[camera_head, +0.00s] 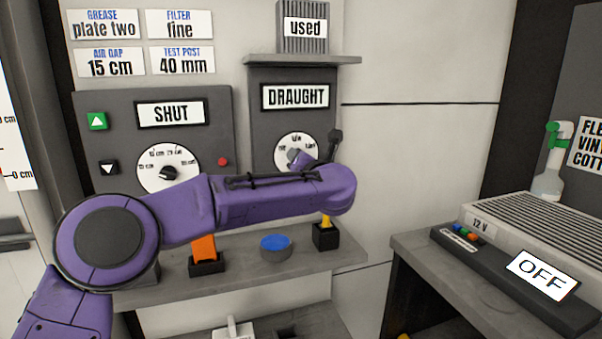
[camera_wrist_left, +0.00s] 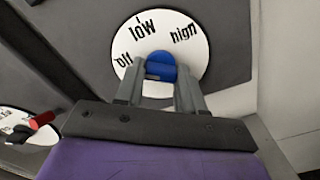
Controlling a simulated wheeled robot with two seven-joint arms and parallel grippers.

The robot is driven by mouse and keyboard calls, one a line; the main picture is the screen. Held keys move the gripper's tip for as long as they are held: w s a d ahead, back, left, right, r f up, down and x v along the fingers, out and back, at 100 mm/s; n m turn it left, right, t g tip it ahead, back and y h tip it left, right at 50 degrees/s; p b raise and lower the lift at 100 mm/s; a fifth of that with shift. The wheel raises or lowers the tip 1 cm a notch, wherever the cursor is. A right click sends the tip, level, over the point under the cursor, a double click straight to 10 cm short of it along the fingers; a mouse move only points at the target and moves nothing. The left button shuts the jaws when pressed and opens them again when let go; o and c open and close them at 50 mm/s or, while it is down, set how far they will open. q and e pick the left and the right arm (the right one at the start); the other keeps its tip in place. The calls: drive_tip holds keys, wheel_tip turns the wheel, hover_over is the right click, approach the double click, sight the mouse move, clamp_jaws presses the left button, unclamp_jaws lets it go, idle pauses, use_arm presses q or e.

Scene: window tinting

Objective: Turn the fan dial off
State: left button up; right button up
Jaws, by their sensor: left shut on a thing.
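The fan dial is a round white disc (camera_head: 287,143) on the grey panel (camera_head: 262,120) labelled DRAUGHT. In the left wrist view the disc (camera_wrist_left: 192,54) is marked off, low and high, and has a blue knob (camera_wrist_left: 160,66) at its centre. My left gripper (camera_wrist_left: 162,80) is shut on this knob, one finger on each side. In the head view my purple forearm and wrist cover the lower part of the dial. Which mark the knob points at cannot be told. My right gripper is in neither view.
Left of the fan panel is a panel labelled SHUT (camera_head: 170,114) with another white dial (camera_head: 150,160) and a red button (camera_head: 223,161). A bench with an OFF sign (camera_head: 541,275) stands right.

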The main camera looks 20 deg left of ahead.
use_arm(q)
drive_tip(key=shift+f+n+b, duration=0.1)
drive_tip(key=shift+n+b, duration=0.4)
drive_tip(key=o, duration=1)
drive_tip(key=shift+o, duration=0.2)
drive_tip(key=shift+d, duration=0.1)
